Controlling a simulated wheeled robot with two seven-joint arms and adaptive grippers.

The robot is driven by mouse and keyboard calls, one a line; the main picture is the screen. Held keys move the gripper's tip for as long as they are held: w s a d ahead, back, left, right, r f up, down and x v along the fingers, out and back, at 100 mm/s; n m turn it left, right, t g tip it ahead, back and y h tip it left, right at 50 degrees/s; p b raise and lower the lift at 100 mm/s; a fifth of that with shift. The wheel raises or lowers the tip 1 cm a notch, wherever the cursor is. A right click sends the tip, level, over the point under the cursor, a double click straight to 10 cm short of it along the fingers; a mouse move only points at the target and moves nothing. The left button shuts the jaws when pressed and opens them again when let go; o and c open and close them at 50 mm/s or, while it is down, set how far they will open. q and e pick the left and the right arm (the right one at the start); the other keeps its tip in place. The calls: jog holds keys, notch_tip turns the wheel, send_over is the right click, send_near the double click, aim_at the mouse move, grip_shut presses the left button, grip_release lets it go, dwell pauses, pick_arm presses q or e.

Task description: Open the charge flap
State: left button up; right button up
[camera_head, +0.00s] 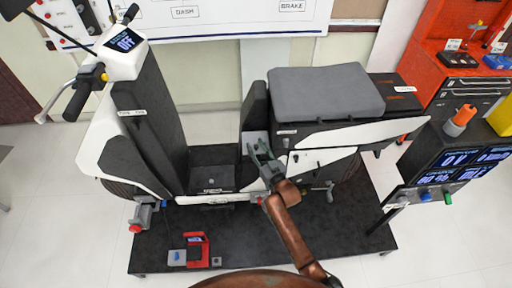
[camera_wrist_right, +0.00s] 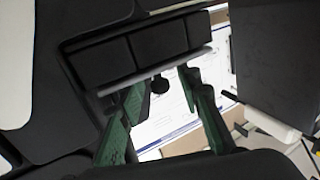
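A white and black scooter (camera_head: 104,130) stands on a dark platform, with a grey seat (camera_head: 325,92) at the right. My right gripper (camera_head: 257,147) has reached the front end of the body below the seat, beside a small light grey panel (camera_head: 256,137). I cannot tell for certain whether this panel is the charge flap. In the right wrist view the green fingers (camera_wrist_right: 160,98) are spread apart. A small black round knob (camera_wrist_right: 160,84) under a dark segmented bar (camera_wrist_right: 132,52) shows between them; contact cannot be told. My left gripper is not in view.
A red device (camera_head: 196,250) lies on the platform's (camera_head: 270,245) front left. A dark console with blue displays (camera_head: 455,165) stands at the right, near a red tool cabinet (camera_head: 440,50). A whiteboard (camera_head: 225,18) is behind. The platform's front middle is mostly clear.

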grip_shut()
dwell(0.4)
dwell(0.4)
